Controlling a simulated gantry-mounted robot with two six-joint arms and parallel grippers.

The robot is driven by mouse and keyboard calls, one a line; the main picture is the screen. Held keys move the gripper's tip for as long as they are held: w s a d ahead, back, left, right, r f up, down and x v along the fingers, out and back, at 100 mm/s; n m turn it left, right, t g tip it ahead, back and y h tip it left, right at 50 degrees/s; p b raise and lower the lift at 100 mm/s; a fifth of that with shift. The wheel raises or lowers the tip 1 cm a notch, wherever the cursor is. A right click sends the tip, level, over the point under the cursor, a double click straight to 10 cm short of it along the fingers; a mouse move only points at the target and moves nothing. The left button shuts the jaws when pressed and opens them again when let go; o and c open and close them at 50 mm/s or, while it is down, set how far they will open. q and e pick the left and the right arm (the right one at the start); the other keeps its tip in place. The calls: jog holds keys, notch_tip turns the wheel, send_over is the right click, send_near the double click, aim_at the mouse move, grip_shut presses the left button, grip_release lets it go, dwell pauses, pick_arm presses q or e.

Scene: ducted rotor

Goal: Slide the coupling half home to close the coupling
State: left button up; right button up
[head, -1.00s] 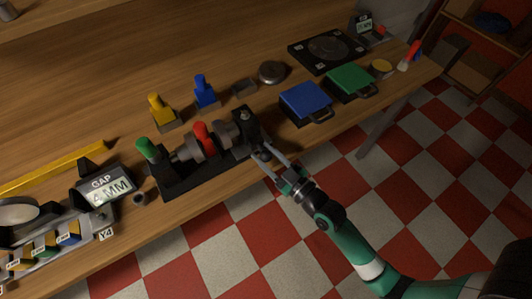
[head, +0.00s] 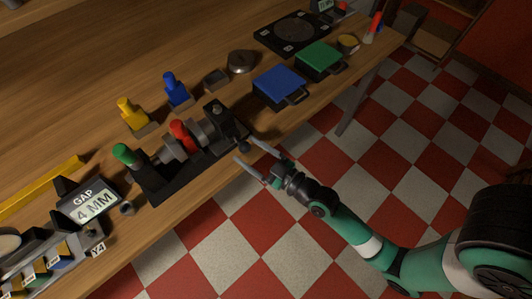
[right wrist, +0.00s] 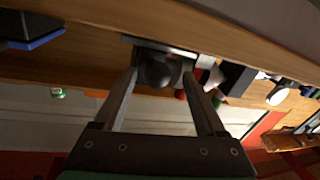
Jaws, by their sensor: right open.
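The coupling rig is a black base (head: 165,187) with a shaft line on it. Grey coupling discs (head: 196,137) sit beside a red-handled part (head: 181,136), with a green-topped handle (head: 126,155) at the left end. A dark block (head: 218,118) stands at the right end. A dark round knob (head: 244,146) on the near side also shows in the right wrist view (right wrist: 158,72). My right gripper (head: 246,150) is open, its fingers on either side of the knob; contact cannot be told. My left gripper is not in view.
A display (head: 92,204) reads GAP 4 MM. Yellow (head: 131,115) and blue (head: 176,91) handled pieces stand behind the rig. Blue (head: 278,87) and green (head: 319,60) cases lie to the right. A labelled rack (head: 60,250) is at lower left. The table's front edge is close to my gripper.

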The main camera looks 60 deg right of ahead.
jog(key=s+a+b, duration=0.1)
jog(key=s+b, duration=0.2)
jog(key=s, duration=0.6)
